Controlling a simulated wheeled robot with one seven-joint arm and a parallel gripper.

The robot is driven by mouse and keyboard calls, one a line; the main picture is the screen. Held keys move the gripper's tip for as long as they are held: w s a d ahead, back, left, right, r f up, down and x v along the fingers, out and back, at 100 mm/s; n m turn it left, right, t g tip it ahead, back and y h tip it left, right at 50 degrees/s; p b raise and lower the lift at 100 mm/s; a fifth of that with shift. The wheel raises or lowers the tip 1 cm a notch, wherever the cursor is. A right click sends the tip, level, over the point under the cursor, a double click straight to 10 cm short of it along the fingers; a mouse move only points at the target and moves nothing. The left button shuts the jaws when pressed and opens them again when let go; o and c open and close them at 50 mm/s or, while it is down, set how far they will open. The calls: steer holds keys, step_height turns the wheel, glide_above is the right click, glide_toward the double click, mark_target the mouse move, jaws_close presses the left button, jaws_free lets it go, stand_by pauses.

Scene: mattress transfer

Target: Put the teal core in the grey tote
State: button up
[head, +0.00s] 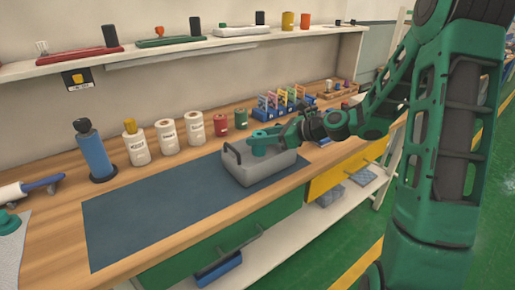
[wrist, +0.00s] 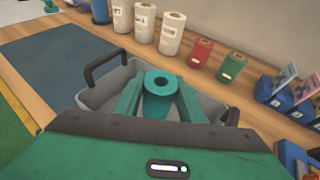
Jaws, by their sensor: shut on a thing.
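The teal core (wrist: 161,93) is a short cylinder with a hole in its top, upright between my fingers in the wrist view. It shows in the head view (head: 261,148) at the tote. My gripper (wrist: 158,104) is shut on the teal core. The grey tote (head: 251,175) sits on the dark mat and has a black handle at each end. In the wrist view the tote (wrist: 98,97) lies around and below the core. The core is over or within the tote's opening; its bottom is hidden, so I cannot tell whether it touches the floor.
Behind the tote stand white rolls (head: 165,135), a red roll (head: 221,125) and a green roll (head: 241,119). Blue bins (head: 268,108) with coloured items stand farther right. The dark blue mat (head: 140,215) is clear left of the tote. A shelf (head: 190,47) runs above.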

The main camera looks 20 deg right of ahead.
mark_target(259, 147)
steer(key=shift+f, duration=1.95)
steer(key=o, duration=1.1)
steer(key=shift+f, duration=0.1)
steer(key=v, duration=1.2)
